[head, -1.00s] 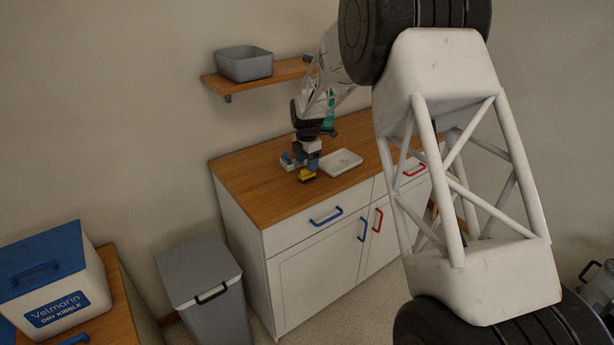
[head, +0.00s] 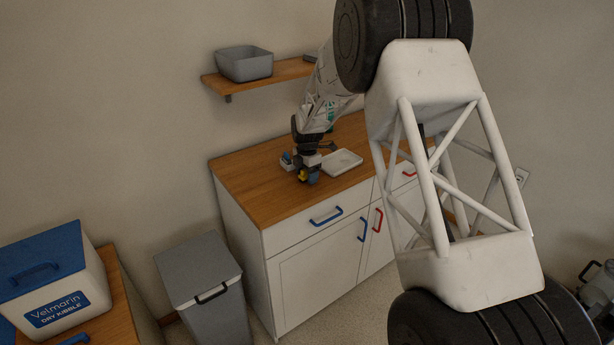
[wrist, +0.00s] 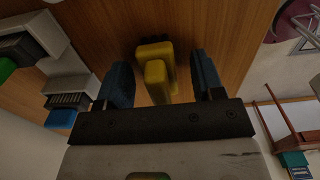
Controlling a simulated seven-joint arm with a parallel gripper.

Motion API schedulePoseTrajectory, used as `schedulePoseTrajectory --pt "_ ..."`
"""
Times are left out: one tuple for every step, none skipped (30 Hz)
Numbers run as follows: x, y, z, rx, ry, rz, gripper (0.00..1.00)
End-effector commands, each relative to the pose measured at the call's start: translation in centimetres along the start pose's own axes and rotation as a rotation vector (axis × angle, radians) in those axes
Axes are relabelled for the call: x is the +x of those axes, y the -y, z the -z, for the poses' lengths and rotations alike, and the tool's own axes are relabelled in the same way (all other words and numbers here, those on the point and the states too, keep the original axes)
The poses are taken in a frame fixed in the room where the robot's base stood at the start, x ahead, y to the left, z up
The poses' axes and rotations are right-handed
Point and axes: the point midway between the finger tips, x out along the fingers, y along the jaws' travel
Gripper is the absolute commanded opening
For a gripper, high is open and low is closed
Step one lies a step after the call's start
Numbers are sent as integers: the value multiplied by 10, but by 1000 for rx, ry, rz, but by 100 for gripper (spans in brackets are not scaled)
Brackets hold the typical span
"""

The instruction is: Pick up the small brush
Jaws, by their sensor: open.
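The small brush (wrist: 156,75) shows in the wrist view as a yellow piece with a dark part at its far end, on the wooden countertop. My gripper (wrist: 163,80) is open, with one blue finger on each side of the yellow brush, which lies between them. I cannot tell whether the fingers touch it.
A white tray (head: 343,162) lies just right of my gripper on the countertop (head: 262,192). A grey-white holder (wrist: 29,42) with green and blue items stands close by on the left in the wrist view. The front left of the countertop is clear.

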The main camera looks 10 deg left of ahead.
Motion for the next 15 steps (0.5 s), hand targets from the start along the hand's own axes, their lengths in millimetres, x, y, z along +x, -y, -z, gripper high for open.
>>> schedulePoseTrajectory --pt "0 0 0 0 0 0 62" --pt "0 0 0 0 0 0 62" --pt "0 0 0 0 0 0 62" --pt "0 0 0 0 0 0 62" --pt "0 0 0 0 0 0 57" --pt "0 0 0 0 0 0 51" --pt "0 0 0 0 0 0 46" --pt "0 0 0 0 0 0 42" --pt "0 0 0 0 0 0 36" --pt "0 0 0 0 0 0 31" --pt "0 0 0 0 0 0 26" --pt "0 0 0 0 0 0 20" --pt "0 0 0 0 0 0 16" --pt "0 0 0 0 0 0 11" --pt "0 0 0 0 0 0 5"
